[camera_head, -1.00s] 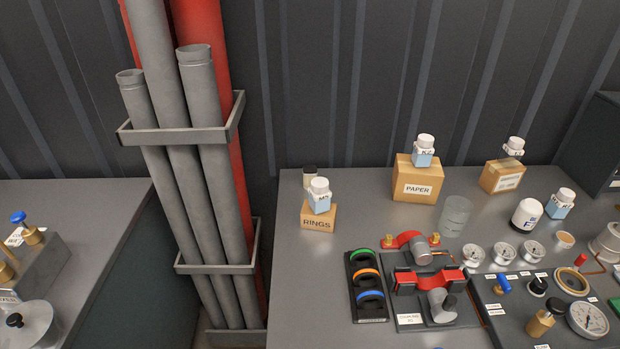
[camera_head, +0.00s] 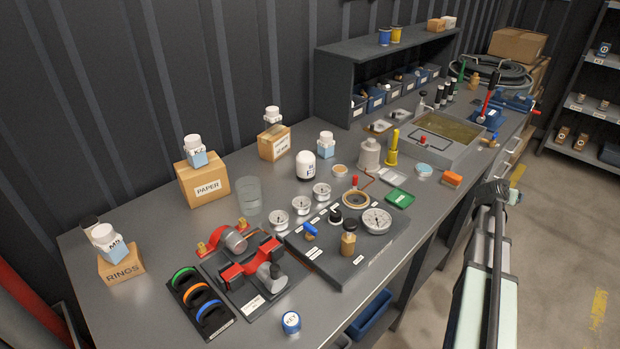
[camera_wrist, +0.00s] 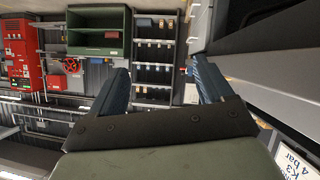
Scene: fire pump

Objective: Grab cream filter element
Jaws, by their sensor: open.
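No object is clearly marked as the cream filter element. A small cream-tan round piece (camera_head: 340,171) lies on the workbench, right of a white canister (camera_head: 306,166) with a dark base and an "F" mark. I cannot tell whether either is the filter element. My gripper (camera_wrist: 160,67) is open in the wrist view, its two blue-grey fingers wide apart with nothing between them. It points across the room, away from the bench-top objects. My arm stands off the bench's front edge at the right of the head view.
The workbench (camera_head: 150,315) is crowded: a PAPER box (camera_head: 205,188), a RINGS box (camera_head: 121,267), a clear jar (camera_head: 248,196), gauges and a fitting panel (camera_head: 345,262). A tray (camera_head: 440,139) and bin shelf (camera_head: 335,75) stand farther back. The floor at right is open.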

